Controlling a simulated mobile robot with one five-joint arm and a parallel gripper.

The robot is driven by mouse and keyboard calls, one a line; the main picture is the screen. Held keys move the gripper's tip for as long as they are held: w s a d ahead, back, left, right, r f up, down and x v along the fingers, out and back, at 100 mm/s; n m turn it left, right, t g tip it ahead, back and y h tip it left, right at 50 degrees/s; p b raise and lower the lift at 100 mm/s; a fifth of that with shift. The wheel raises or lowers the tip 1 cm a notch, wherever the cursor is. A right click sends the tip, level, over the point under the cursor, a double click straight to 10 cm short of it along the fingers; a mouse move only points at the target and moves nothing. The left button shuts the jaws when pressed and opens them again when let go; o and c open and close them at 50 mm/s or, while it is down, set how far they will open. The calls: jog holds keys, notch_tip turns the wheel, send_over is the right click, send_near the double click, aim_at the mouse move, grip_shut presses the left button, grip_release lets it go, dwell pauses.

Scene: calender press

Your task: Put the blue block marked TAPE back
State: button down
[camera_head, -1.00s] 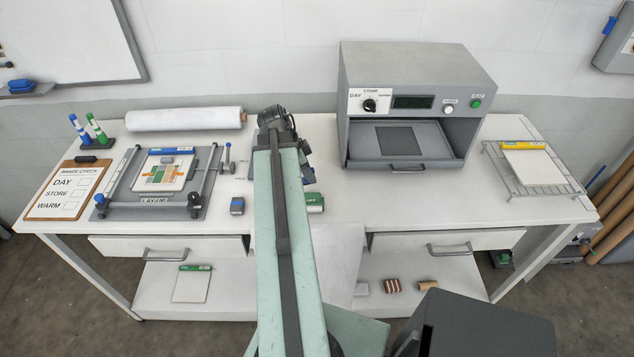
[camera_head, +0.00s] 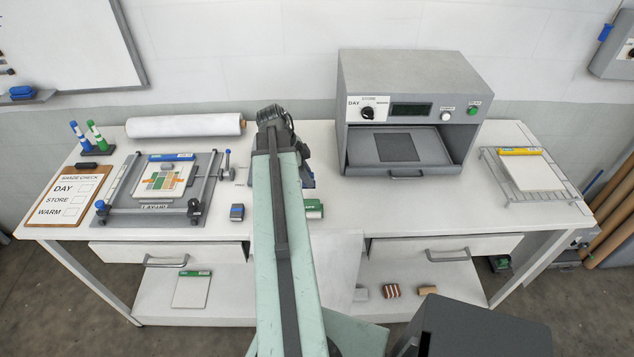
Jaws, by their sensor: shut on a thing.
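My gripper (camera_head: 306,168) is over the middle of the worktop, left of the grey oven, mostly hidden behind my green arm. A green and white block (camera_head: 314,209) stands on the worktop just in front of the gripper. A blue-topped grey block (camera_head: 237,212) stands to the left of my arm; its lettering is too small to read.
The grey oven (camera_head: 405,80) stands open at the right, with a wire rack (camera_head: 492,160) beyond it. A frame press (camera_head: 112,212), a clipboard (camera_head: 40,216) and a paper roll (camera_head: 185,126) occupy the left.

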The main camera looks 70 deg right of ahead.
jog(key=shift+s+d+f, duration=0.1)
jog(key=shift+s+d, duration=0.2)
jog(key=shift+d, duration=0.25)
jog(key=shift+s+d+f, duration=0.1)
jog(key=shift+s+d, duration=0.2)
jog(key=shift+d, duration=0.25)
jog(key=shift+s+d+f, duration=0.1)
jog(key=shift+s+d, duration=0.15)
jog(key=shift+d, duration=0.2)
notch_tip(320, 180, down, 4)
jog(key=b, duration=0.4)
jog(key=shift+a, duration=0.15)
jog(key=shift+r, duration=0.4)
jog(key=shift+f, duration=0.15)
jog(key=c, duration=1.7)
grip_release()
jog(key=shift+f, duration=0.1)
jog(key=o, duration=0.4)
